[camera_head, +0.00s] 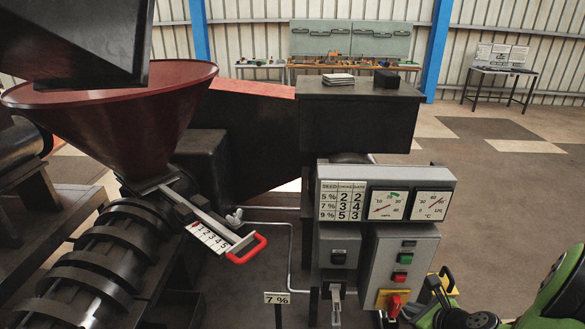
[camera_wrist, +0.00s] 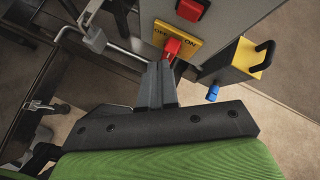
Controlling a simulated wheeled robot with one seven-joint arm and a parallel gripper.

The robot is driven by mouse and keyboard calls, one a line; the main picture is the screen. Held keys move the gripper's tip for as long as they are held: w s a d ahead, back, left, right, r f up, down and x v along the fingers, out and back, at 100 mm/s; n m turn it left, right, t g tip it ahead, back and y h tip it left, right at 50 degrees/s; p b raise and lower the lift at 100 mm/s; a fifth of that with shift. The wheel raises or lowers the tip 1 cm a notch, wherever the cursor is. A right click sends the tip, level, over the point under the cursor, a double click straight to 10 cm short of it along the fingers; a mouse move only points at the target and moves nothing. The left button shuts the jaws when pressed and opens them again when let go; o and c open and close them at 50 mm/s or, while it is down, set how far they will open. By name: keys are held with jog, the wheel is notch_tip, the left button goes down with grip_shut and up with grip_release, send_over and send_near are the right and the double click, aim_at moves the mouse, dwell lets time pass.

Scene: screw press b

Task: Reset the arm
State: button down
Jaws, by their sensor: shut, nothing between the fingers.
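My gripper (camera_wrist: 158,84) shows in the wrist view with its two dark fingers together and nothing between them. In the head view the same red switch (camera_head: 394,303) is on the lower front of the grey control box (camera_head: 402,258). My green and black arm enters that view from the lower right.
A yellow box with a black handle (camera_wrist: 243,62) and blue knob (camera_wrist: 213,93) is right of my fingers. The press with a red hopper (camera_head: 130,110) and red-handled slide (camera_head: 247,250) stands left. Gauges (camera_head: 410,204) are above the control box. Open floor (camera_head: 500,190) lies to the right.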

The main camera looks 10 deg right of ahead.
jog(key=s+a+r+n+g+b, duration=0.15)
jog(key=a+r+n, duration=0.25)
jog(key=a+n, duration=0.55)
jog(key=a+r+n+g+b, duration=0.2)
jog(key=a+r+n, duration=0.2)
jog(key=a+n, duration=0.5)
jog(key=s+a+r+n+b, duration=0.1)
jog(key=s+a+r+n, duration=0.1)
jog(key=s+n, duration=0.4)
jog(key=s+a+r+n, duration=0.2)
jog(key=s+n, duration=0.4)
jog(key=n, duration=0.1)
jog(key=shift+a+b, duration=0.2)
jog(key=shift+b, duration=0.15)
jog(key=c, duration=1.8)
grip_release()
jog(key=shift+r, duration=0.1)
